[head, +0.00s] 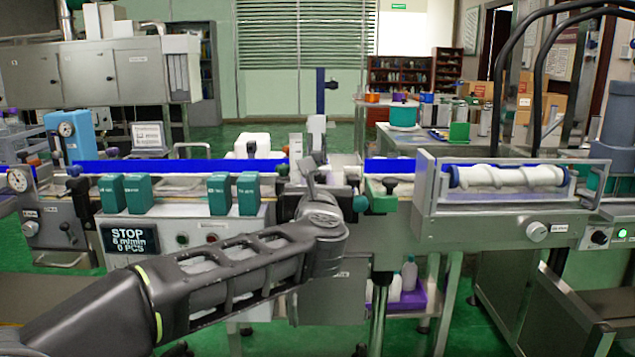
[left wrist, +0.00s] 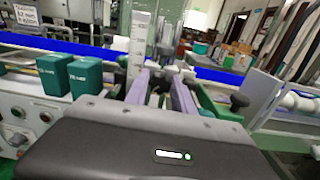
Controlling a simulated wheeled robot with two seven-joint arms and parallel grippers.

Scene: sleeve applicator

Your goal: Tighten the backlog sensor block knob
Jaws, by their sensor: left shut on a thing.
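My left gripper (head: 312,172) reaches in over the conveyor at the middle of the head view. In the left wrist view its two purple-grey fingers (left wrist: 160,85) stand either side of a small dark part. It is shut on what looks like the backlog sensor block knob, which the fingers and wrist mostly hide. A pale upright block (head: 317,130) stands just behind the fingers. In the left wrist view an upright scale plate (left wrist: 138,45) rises behind the fingers. Which way the knob is turned cannot be seen. My right gripper is not in view.
Teal boxes (head: 137,193) stand in front of the blue-edged conveyor at left, above a display reading STOP (head: 130,240). Right of the gripper are a dark knob on a green bracket (head: 390,183) and a metal frame (head: 428,195) around a white screw roller (head: 508,176).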

